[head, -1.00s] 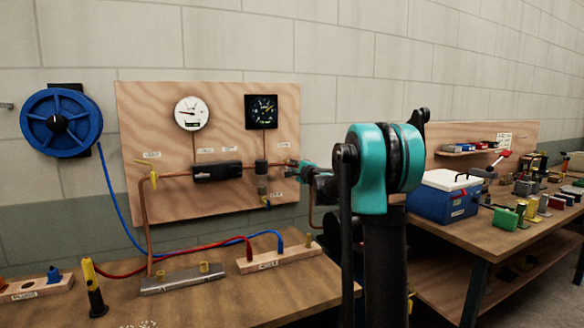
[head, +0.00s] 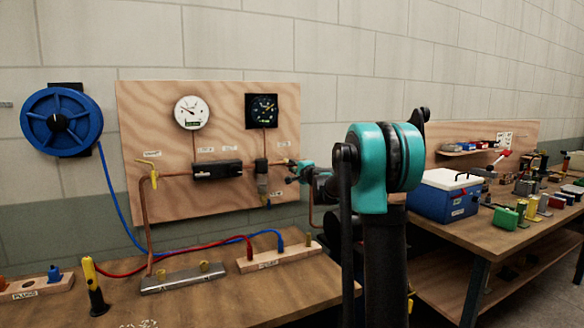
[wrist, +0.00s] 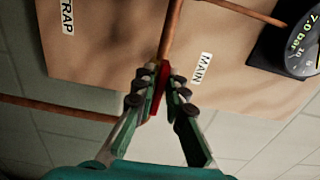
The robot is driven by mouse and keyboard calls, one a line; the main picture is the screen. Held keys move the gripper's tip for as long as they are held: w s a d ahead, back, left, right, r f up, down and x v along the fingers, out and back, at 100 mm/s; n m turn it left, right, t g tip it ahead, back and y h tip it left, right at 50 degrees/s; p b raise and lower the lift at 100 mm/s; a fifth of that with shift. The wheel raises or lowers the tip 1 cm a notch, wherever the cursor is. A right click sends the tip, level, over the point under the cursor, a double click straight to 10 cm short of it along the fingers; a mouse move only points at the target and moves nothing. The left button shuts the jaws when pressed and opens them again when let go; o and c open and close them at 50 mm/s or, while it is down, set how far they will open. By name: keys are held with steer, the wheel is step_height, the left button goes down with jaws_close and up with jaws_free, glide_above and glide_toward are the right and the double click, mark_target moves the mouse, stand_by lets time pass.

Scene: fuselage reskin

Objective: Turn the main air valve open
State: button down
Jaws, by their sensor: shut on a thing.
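The main air valve's red handle (wrist: 160,82) sits on the copper pipe (wrist: 171,32) beside the "MAIN" label (wrist: 201,69) in the wrist view. My gripper (wrist: 156,86) has its fingers on both sides of the handle and is shut on it. The handle lies roughly in line with the pipe as seen there. In the head view my gripper (head: 293,173) is at the right edge of the wooden board (head: 225,105). It hides the handle there.
The board carries a white gauge (head: 191,112), a dark gauge (head: 262,110) and a black block (head: 216,170). The gauge display (wrist: 299,38) in the wrist view reads 7.0 bar. A bench (head: 220,297) with fittings and hoses stands below. A blue hose reel (head: 62,121) hangs left.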

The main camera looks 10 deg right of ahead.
steer(key=c, duration=1.6)
jaws_free()
steer(key=shift+c, duration=0.2)
steer(key=v, duration=1.2)
steer(key=shift+s, duration=0.1)
